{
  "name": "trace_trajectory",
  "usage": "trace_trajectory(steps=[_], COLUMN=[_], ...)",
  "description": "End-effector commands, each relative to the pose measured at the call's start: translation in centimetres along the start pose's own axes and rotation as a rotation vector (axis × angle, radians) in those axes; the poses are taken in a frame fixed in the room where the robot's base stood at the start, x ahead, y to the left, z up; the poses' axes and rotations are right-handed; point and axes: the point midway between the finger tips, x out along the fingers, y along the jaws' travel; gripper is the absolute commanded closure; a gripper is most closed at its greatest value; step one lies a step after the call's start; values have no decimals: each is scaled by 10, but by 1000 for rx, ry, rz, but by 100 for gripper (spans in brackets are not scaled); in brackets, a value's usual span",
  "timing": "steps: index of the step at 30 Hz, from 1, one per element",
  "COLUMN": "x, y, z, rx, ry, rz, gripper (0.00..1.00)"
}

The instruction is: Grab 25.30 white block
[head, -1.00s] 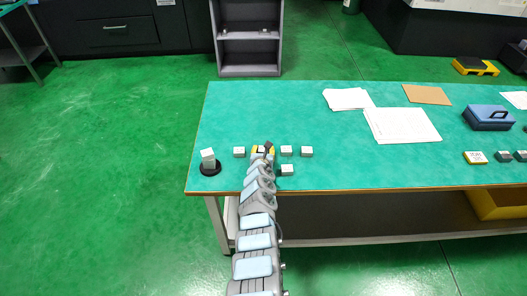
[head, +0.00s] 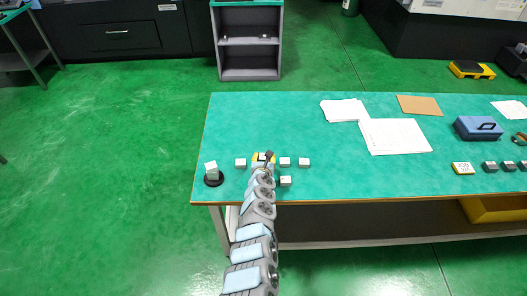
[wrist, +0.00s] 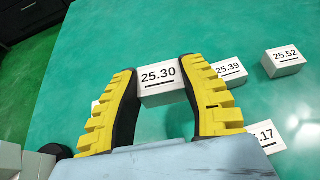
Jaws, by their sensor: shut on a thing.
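The white block marked 25.30 (wrist: 159,86) sits between the two yellow-and-black fingers of my gripper (wrist: 163,82) in the wrist view, with its label facing the camera. The fingers touch it on both sides. In the head view my gripper (head: 263,158) is over the row of small white blocks on the green table (head: 330,175), and it hides most of the held block there. I cannot tell whether the block is clear of the table.
Block 25.39 (wrist: 230,73) is close beside the right finger, with block 25.52 (wrist: 284,62) farther right. A block ending in .17 (wrist: 264,138) is partly hidden at lower right. A white block (head: 240,162) is left of my gripper. A black disc (head: 214,182) bears white blocks.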

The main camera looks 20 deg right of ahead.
Motion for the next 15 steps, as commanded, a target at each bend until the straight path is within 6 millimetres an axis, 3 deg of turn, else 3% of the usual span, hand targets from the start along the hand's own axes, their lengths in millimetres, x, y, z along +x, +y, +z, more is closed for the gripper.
trace_trajectory(steps=[7,15], x=[-28,-53], y=[0,-5], z=[20,18], rx=[-5,-8], ry=[-1,-2], rz=[3,3], gripper=[98,98])
